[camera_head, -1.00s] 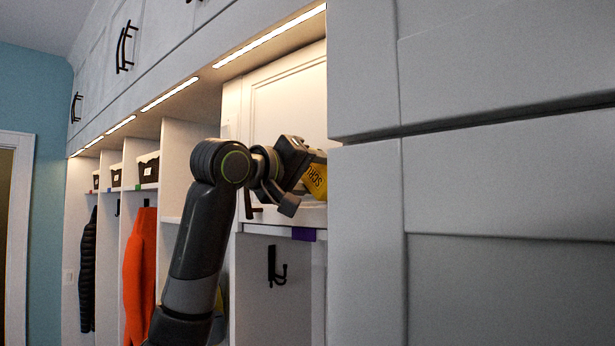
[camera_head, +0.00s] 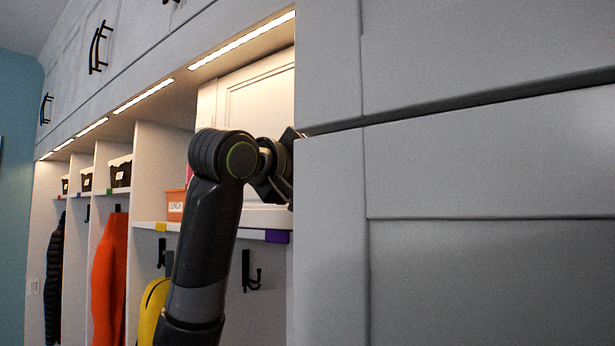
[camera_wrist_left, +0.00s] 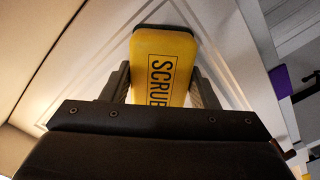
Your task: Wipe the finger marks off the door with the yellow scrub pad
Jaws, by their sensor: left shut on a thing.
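My left gripper (camera_wrist_left: 160,88) is shut on the yellow scrub pad (camera_wrist_left: 165,55), which has a dark edge and the printed letters "SCRUB". In the head view the gripper is partly hidden behind the near cabinet's edge, and the pad is out of sight there. A white panelled door (camera_head: 262,95) stands behind the gripper under the lit shelf top. A white panelled surface (camera_wrist_left: 90,55) lies behind the pad in the wrist view; I cannot tell whether the pad touches it. I make out no clear finger marks. My right gripper is not in view.
A large white cabinet (camera_head: 480,280) fills the right side, close to the arm. Open cubbies hold an orange coat (camera_head: 110,275), a dark jacket (camera_head: 54,275), a yellow bag (camera_head: 152,305) and an orange bin (camera_head: 175,205). A black hook (camera_head: 250,270) hangs below the shelf.

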